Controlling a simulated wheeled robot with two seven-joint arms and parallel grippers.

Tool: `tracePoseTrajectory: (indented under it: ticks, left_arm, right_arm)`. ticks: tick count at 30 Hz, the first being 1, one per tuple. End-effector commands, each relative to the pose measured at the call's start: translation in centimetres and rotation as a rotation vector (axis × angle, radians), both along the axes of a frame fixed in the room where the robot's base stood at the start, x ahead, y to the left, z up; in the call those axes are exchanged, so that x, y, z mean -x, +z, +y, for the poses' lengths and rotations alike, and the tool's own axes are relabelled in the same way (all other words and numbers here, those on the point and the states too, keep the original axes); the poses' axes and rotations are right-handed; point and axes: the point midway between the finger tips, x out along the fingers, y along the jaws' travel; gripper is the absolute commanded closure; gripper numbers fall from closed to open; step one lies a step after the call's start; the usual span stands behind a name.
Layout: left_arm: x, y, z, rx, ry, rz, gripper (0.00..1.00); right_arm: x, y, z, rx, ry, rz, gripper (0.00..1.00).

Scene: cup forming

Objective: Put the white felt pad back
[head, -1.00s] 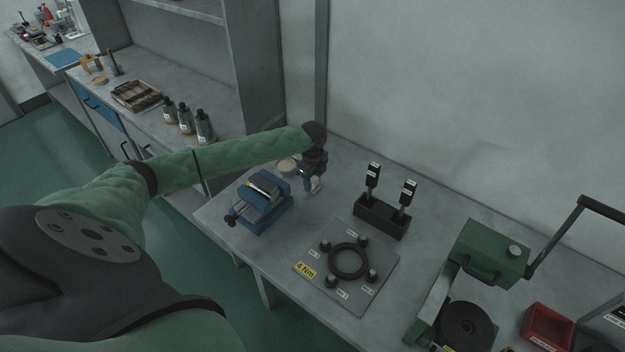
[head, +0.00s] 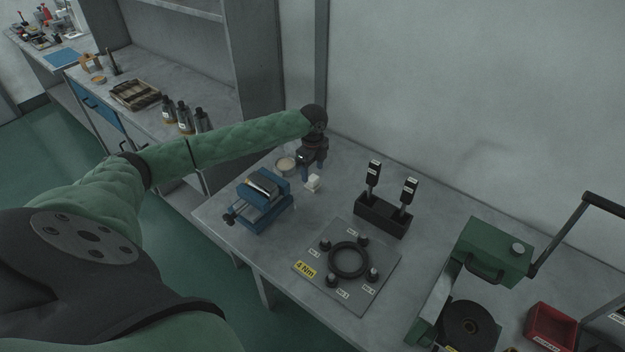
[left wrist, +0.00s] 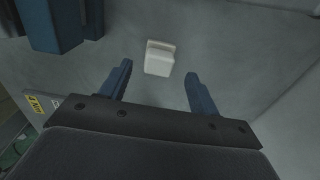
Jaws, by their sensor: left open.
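My right gripper does not show.
A black holder (head: 382,216) with two upright tools and a plate (head: 379,282) with a black ring stand to the right. Bare bench lies around the pad.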

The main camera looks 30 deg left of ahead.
Motion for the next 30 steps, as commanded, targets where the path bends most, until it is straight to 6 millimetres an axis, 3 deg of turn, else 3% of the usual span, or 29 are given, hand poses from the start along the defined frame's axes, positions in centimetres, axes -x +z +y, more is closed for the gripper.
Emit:
tracePoseTrajectory:
  ticks: [6,12,30]
  left_arm:
    - [0.0,4.0,0.0,-0.001,-0.002,-0.002,0.38]
    - [0.0,6.4,0.0,0.0,-0.001,0.0,0.38]
    - [0.0,7.2,0.0,0.0,-0.001,0.001,0.38]
  right_arm:
    - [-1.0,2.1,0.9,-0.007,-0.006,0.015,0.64]
    - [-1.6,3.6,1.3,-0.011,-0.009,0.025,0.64]
    - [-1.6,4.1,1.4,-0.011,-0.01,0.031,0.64]
